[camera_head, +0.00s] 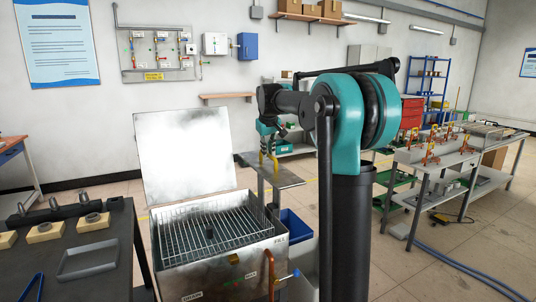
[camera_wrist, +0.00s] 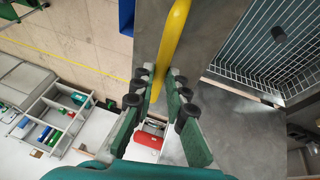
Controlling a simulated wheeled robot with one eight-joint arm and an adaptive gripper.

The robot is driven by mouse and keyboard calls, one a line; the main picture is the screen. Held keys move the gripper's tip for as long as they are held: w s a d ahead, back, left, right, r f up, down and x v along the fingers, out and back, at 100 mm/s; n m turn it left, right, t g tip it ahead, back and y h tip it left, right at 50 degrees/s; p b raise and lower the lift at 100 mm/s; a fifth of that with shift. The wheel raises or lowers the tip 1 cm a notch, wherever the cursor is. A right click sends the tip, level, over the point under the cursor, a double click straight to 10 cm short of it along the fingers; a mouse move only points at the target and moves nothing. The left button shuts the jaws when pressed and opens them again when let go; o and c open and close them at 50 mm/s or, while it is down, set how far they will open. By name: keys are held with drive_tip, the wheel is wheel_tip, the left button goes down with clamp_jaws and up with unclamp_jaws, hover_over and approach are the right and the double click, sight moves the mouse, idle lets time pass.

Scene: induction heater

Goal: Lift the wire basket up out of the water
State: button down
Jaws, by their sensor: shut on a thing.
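The wire basket (camera_head: 193,240) sits level in the metal tank (camera_head: 215,278), its top near the rim. It also shows at the upper right of the wrist view (camera_wrist: 262,74). A small dark piece (camera_head: 210,234) lies in it. I cannot make out the water surface. My gripper (camera_head: 266,148) is beyond the tank's back right corner, over a metal side plate (camera_head: 285,181). In the wrist view, my gripper (camera_wrist: 160,76) is shut on a yellow bar (camera_wrist: 172,40). Whether the bar joins the basket is hidden.
The tank's lid (camera_head: 185,150) stands open at the back. A dark workbench (camera_head: 95,262) with several small blocks is at the left. A copper pipe (camera_head: 270,273) runs up the tank's front right.

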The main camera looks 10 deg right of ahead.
drive_tip(key=shift+r, duration=0.1)
drive_tip(key=c, duration=1.5)
unclamp_jaws()
drive_tip(key=shift+c, duration=0.2)
drive_tip(key=v, duration=1.2)
